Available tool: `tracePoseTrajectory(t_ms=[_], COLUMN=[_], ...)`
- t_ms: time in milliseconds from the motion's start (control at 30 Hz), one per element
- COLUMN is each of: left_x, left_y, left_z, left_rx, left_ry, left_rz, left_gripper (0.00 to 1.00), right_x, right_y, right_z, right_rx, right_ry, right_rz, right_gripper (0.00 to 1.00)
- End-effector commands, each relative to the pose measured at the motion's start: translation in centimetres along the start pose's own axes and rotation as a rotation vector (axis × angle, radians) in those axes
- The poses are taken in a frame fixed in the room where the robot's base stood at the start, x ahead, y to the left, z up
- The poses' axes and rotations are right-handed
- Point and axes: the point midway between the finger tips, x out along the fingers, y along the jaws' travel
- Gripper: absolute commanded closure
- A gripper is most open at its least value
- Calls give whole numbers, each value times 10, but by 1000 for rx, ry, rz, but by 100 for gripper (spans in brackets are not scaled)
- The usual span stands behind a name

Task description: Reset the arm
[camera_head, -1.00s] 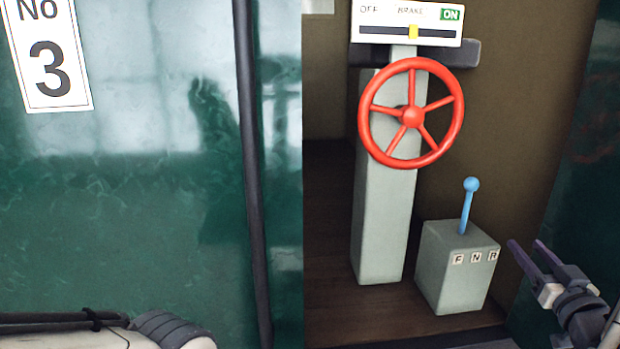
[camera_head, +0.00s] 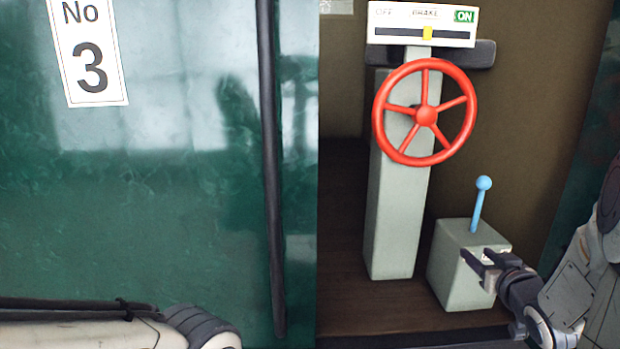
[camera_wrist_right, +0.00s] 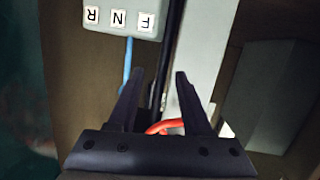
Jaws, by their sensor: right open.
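My right gripper (camera_head: 474,262) is in front of the grey lever box (camera_head: 459,272), covering part of its lettered face in the head view. Its jaws are apart and hold nothing. In the right wrist view the two dark fingers (camera_wrist_right: 155,100) are spread, with the box's F N R labels (camera_wrist_right: 119,19) beyond them, upside down. The blue lever (camera_head: 479,205) stands up from the box, tilted slightly right. My left arm shows at the bottom left of the head view, but its gripper is out of sight.
A red handwheel (camera_head: 425,112) is mounted on a grey post (camera_head: 393,220), left of the lever box. Above it is a brake gauge (camera_head: 421,24) with a yellow marker near the middle. A dark vertical rail (camera_head: 270,150) and a green wall (camera_head: 150,220) marked No 3 are at left.

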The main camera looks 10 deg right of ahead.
Motion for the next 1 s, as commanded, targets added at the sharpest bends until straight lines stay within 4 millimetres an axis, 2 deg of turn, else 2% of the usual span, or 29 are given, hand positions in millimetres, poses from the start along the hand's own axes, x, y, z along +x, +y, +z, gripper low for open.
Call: tracePoseTrajectory(t_ms=[33,133,267,367,467,567,600,700,800,900,1000], left_x=[0,0,0,0,0,0,0,0,0,0,0], left_y=[0,0,0,0,0,0,0,0,0,0,0], left_z=[0,0,0,0,0,0,0,0,0,0,0], left_rx=[0,0,0,0,0,0,0,0,0,0,0], left_ry=[0,0,0,0,0,0,0,0,0,0,0], left_rz=[0,0,0,0,0,0,0,0,0,0,0], left_gripper=[50,50,50,50,50,50,50,50,50,50,50], right_x=[5,10,-2,-27,-67,-119,-142,-201,-250,-283,-299], right_y=[-21,-65,-135,-188,-237,-276,-289,-310,-318,-318,-315], right_z=[0,10,29,47,67,88,96,114,126,132,135], right_rx=[-17,-48,-104,-155,-218,-295,-328,-417,-499,-560,-589], right_ry=[-35,-143,-320,-463,-610,-762,-824,-964,-1076,-1153,-1192], right_rz=[-23,-61,-135,-207,-297,-390,-431,-532,-614,-668,-692], right_gripper=[50,50,50,50,50,50,50,50,50,50,50])
